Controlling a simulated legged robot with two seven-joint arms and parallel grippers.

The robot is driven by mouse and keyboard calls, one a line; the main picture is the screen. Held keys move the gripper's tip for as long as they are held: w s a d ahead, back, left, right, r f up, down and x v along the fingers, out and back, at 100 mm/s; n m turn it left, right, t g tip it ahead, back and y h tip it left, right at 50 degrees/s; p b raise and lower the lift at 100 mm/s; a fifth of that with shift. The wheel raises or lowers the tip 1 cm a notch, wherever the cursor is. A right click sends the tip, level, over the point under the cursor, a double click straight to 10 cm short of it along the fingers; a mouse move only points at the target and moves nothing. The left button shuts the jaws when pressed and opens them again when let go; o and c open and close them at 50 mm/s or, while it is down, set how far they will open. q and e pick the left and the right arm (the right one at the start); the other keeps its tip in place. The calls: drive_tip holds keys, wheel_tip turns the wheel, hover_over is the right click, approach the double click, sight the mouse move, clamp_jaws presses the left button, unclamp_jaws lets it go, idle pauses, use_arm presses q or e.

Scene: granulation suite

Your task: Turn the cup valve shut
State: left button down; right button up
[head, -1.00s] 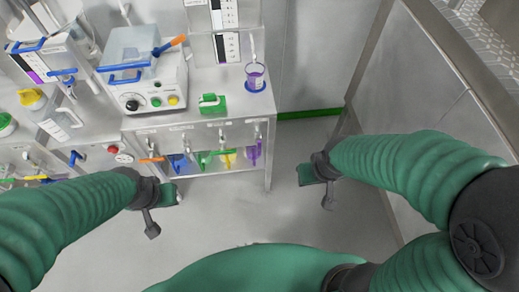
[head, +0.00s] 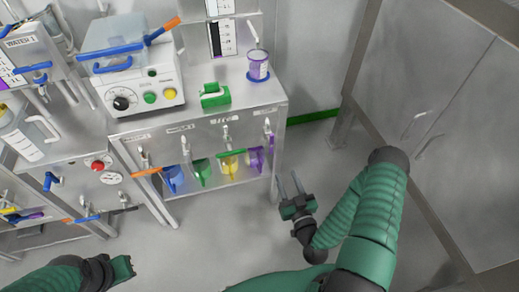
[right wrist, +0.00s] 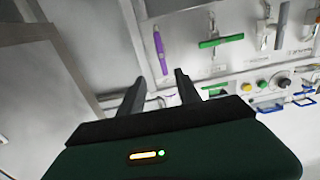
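A clear cup (head: 258,66) with purple in it stands on a blue base at the bench's right back. A pale spout (head: 253,34) is above it. Coloured handles hang along the bench front, among them a purple handle (head: 256,158) and a level green handle (head: 231,153). The purple handle (right wrist: 160,50) and green handle (right wrist: 221,40) also show in the right wrist view. I cannot tell which part is the cup valve. My right gripper (head: 289,184) is open and empty, right of the bench front and apart from the handles. My left gripper (head: 128,268) is low left, its fingers unclear.
A white machine (head: 140,95) with knobs and a green block (head: 214,95) stand on the bench. A tall cabinet (head: 440,120) is at the right. The floor (head: 210,235) in front is clear. Blue and orange handles are further left.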

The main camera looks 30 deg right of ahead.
sight(272, 144)
drive_tip(key=b+x, duration=0.2)
drive_tip(key=x, duration=1.4)
drive_tip(key=shift+w+a+r, duration=0.1)
drive_tip(key=shift+w, duration=0.05)
drive_tip(key=shift+a+r, duration=0.1)
drive_tip(key=shift+a, duration=0.05)
drive_tip(key=shift+c, duration=0.6)
clamp_jaws()
